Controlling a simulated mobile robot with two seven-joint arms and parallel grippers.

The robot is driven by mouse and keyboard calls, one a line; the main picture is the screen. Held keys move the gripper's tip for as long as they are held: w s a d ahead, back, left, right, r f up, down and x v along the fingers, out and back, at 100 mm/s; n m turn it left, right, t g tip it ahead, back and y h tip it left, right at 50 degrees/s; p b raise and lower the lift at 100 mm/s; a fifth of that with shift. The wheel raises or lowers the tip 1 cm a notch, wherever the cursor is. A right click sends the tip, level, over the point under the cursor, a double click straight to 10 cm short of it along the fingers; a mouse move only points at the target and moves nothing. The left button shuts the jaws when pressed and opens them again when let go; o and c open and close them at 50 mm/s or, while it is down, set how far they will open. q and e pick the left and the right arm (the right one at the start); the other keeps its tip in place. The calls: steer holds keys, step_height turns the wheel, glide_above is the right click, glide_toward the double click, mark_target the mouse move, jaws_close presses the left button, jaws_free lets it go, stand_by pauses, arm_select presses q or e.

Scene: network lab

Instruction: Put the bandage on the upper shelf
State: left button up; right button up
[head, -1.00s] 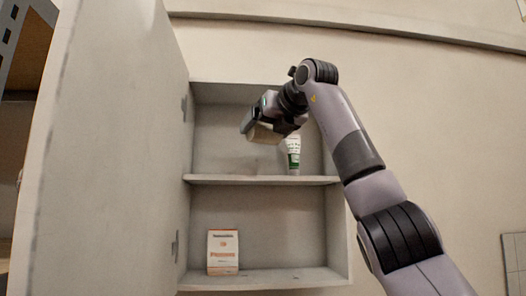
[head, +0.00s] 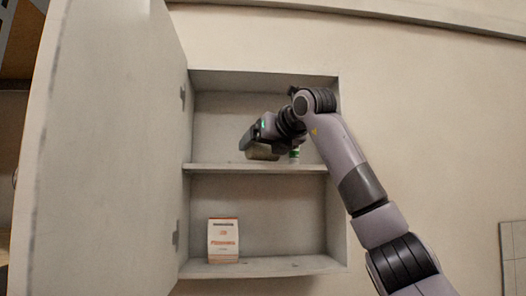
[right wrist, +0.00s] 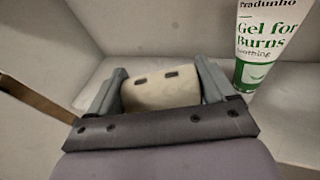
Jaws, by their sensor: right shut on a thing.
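The bandage is a beige roll (head: 262,152). My right gripper (head: 258,146) is shut on it, inside the upper compartment of the open wall cabinet. In the head view the roll is low, just above or on the upper shelf (head: 215,169); I cannot tell whether it touches. In the right wrist view the bandage (right wrist: 160,92) sits between the two fingers (right wrist: 160,90). My left gripper is not in view.
A white and green burn gel tube (head: 294,154) stands on the upper shelf, close right of the gripper and partly hidden. A white and orange box (head: 223,240) stands on the lower shelf. The cabinet door (head: 110,150) is open at left. The upper shelf's left part is clear.

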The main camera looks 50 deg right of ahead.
steer(key=shift+w+d+f, duration=0.1)
steer(key=shift+f, duration=0.35)
steer(key=shift+f, duration=0.2)
steer(key=o, duration=0.9)
steer(key=shift+c, duration=0.2)
steer(key=shift+r, duration=0.1)
steer(key=shift+r, duration=0.1)
steer(key=b+v, duration=0.2)
steer(key=v, duration=1)
steer(key=shift+b, duration=0.3)
